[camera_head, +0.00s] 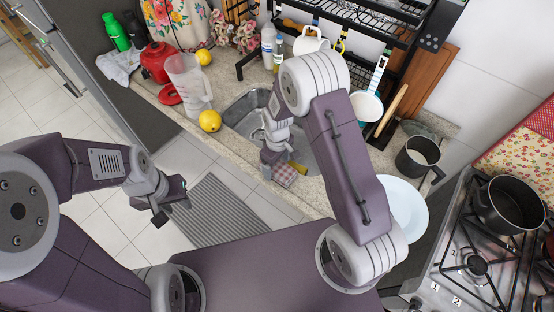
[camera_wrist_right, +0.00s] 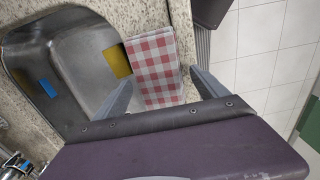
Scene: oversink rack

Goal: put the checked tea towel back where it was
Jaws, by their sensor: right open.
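The red-and-white checked tea towel (camera_head: 286,175) lies folded at the counter's front edge, in front of the sink (camera_head: 243,112). In the right wrist view the towel (camera_wrist_right: 155,62) is a flat rectangle between my two fingers. My right gripper (camera_wrist_right: 161,78) is open above it, one finger on either side; I cannot tell whether they touch it. In the head view my right arm partly hides the towel and the sink. My left gripper (camera_head: 173,211) is open and empty over the floor, left of the towel and away from the counter.
A yellow sponge (camera_wrist_right: 117,61) is by the towel at the sink. A dish rack (camera_head: 350,22) is behind. A saucepan (camera_head: 415,157) and a white plate (camera_head: 405,207) are at right.

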